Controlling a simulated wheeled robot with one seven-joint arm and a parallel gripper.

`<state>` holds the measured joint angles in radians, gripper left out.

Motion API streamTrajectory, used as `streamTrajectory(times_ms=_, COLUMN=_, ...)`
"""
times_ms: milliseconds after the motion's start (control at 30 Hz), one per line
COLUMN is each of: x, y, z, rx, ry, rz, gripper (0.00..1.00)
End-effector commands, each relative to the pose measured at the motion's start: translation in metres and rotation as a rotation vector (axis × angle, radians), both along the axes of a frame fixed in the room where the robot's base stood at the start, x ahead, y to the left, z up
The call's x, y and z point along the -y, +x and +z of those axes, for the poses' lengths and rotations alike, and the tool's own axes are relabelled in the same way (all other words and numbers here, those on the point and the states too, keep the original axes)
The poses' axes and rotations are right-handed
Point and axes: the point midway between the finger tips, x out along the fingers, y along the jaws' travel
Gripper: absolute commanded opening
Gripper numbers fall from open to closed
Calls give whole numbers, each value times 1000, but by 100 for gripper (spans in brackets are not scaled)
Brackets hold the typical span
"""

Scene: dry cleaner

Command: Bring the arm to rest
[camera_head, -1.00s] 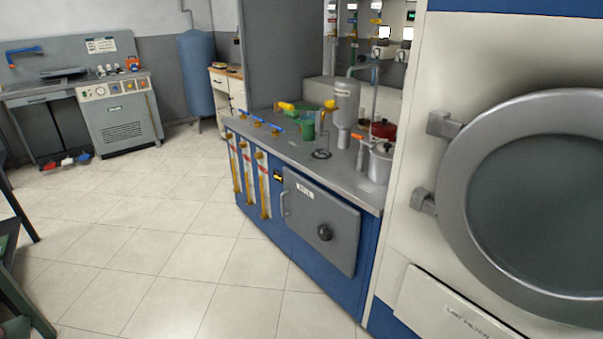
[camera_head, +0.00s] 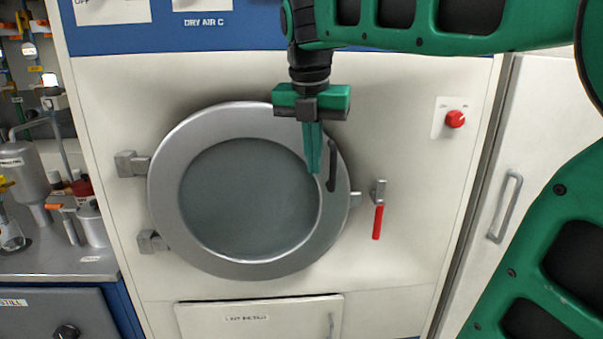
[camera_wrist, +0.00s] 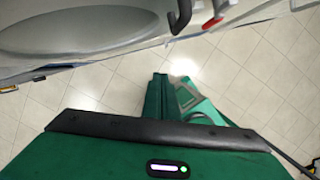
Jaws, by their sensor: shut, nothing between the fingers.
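My gripper (camera_head: 313,172) is green and hangs pointing down in front of the round door of the white machine in the head view. Its fingers are together with nothing between them. In the wrist view its shut fingers (camera_wrist: 157,97) point over the tiled floor. My green arm reaches in from the right, bent, with the forearm across the top. The gripper overlaps the door's right rim in the picture, near the black handle; I cannot tell how far it is from them.
The round door (camera_head: 250,195) is closed, with a black handle (camera_head: 332,166) and a red-handled lever (camera_head: 378,210). A red knob (camera_head: 455,119) sits upper right. A grey cabinet door handle (camera_head: 505,207) is at right. A counter (camera_head: 60,258) with vessels is at left. Tiled floor (camera_wrist: 235,75) shows clear below.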

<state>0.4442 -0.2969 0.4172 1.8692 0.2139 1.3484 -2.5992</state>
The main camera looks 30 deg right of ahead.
Motion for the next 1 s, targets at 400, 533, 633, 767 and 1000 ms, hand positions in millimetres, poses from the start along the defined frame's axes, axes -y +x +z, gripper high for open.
streamTrajectory(times_ms=400, x=13, y=-12, z=-11, rx=15, ry=27, rz=-178, gripper=0)
streamTrajectory(times_ms=533, x=31, y=-29, z=-31, rx=44, ry=67, rz=-452, gripper=0)
streamTrajectory(times_ms=633, x=46, y=-44, z=-48, rx=67, ry=101, rz=-690, gripper=0)
streamTrajectory(times_ms=767, x=62, y=-65, z=-71, rx=98, ry=143, rz=-993, gripper=0)
streamTrajectory(times_ms=1000, x=84, y=-107, z=-115, rx=149, ry=213, rz=-1551, gripper=0)
